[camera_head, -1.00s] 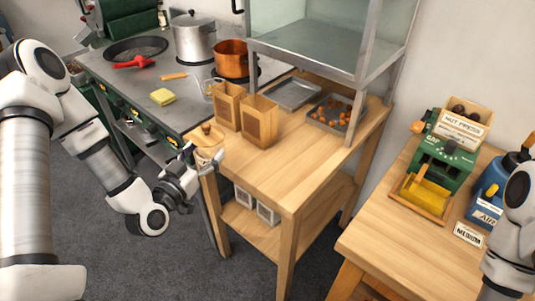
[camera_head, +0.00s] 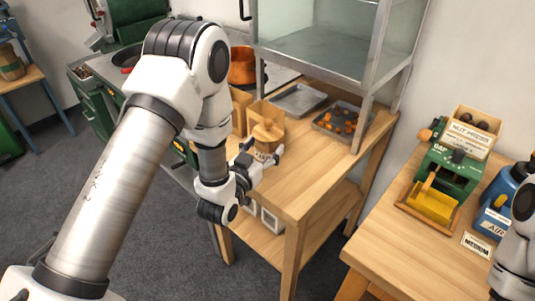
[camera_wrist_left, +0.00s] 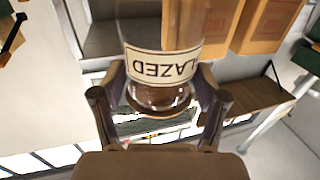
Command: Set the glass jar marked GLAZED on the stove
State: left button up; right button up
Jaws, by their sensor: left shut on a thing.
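In the left wrist view the jar (camera_wrist_left: 165,60) shows a label reading "LAZED", the rest turned out of sight. I cannot tell whether the jar's base touches the table. The stove (camera_head: 106,68) is at the back left, mostly hidden behind my left arm. My right gripper is outside the picture.
Paper bags (camera_head: 240,110) stand right behind the jar. A copper pot (camera_head: 242,68) is at the back. An empty metal tray (camera_head: 298,99) and a tray of chestnuts (camera_head: 325,124) lie under the glass cabinet (camera_head: 330,48). The table's front right is clear.

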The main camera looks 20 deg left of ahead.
aim_at(267, 157)
pick_arm(q)
jog(key=f, duration=0.3)
jog(key=shift+w+d+f+p, duration=0.15)
jog(key=shift+w+d+p, duration=0.15)
jog(key=shift+p, duration=0.1)
jog(key=shift+f, duration=0.35)
jog(key=o, duration=1.3)
jog(key=shift+o, duration=0.2)
